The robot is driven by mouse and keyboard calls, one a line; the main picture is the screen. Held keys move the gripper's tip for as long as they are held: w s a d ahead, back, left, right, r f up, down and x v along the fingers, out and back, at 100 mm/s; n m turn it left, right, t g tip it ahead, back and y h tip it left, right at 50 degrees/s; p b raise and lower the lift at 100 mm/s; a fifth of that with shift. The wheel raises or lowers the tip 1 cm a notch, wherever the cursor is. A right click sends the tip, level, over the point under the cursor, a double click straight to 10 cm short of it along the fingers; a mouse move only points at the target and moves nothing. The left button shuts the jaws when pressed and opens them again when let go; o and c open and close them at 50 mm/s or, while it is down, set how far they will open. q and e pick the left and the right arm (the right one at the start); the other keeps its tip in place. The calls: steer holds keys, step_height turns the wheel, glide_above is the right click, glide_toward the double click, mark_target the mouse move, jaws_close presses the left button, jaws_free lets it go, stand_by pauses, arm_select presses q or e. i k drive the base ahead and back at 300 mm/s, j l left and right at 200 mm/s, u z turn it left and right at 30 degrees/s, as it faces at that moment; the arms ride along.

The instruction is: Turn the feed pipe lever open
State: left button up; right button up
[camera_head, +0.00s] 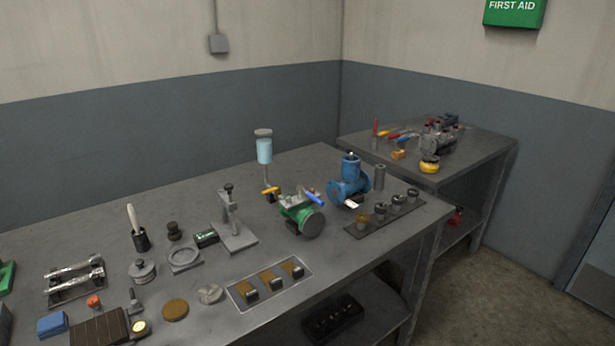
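A light-blue reservoir (264,151) with a grey cap stands on a thin upright feed pipe (266,178) towards the back of the workbench. A small yellow lever (270,191) sits low on this pipe and looks roughly crosswise to it. Just in front is a green machine body (301,216) with a round dark end and grey parts on top. A blue handle (314,197) lies at its upper right. Whether the pipe joins the green body is too small to tell. Neither of my grippers shows in the view.
A blue pump-like body (349,180) stands right of the green one, beside a rack of grey cylinders (381,211). A press stand (234,224) is to the left. A tray with several blocks (270,283) lies in front. A second bench (485,150) holds clutter.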

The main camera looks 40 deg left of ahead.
mark_target(277, 187)
steer(key=i+u, duration=0.35)
steer(key=i+l+u, duration=0.15)
steer(key=i+u, duration=0.2)
steer(key=i+j+u, duration=0.1)
steer(key=i+u, duration=0.15)
steer(key=u, duration=0.2)
steer(key=i+u, duration=0.3)
steer(key=u, duration=0.15)
steer(key=i+l+u, duration=0.1)
steer(key=i+u, duration=0.2)
steer(key=u, duration=0.15)
steer(key=k+l+z, duration=0.1)
steer(key=l, duration=0.25)
steer(key=k+l+z, duration=0.15)
steer(key=l, duration=0.15)
steer(key=l+z, duration=0.1)
steer(key=l, duration=0.25)
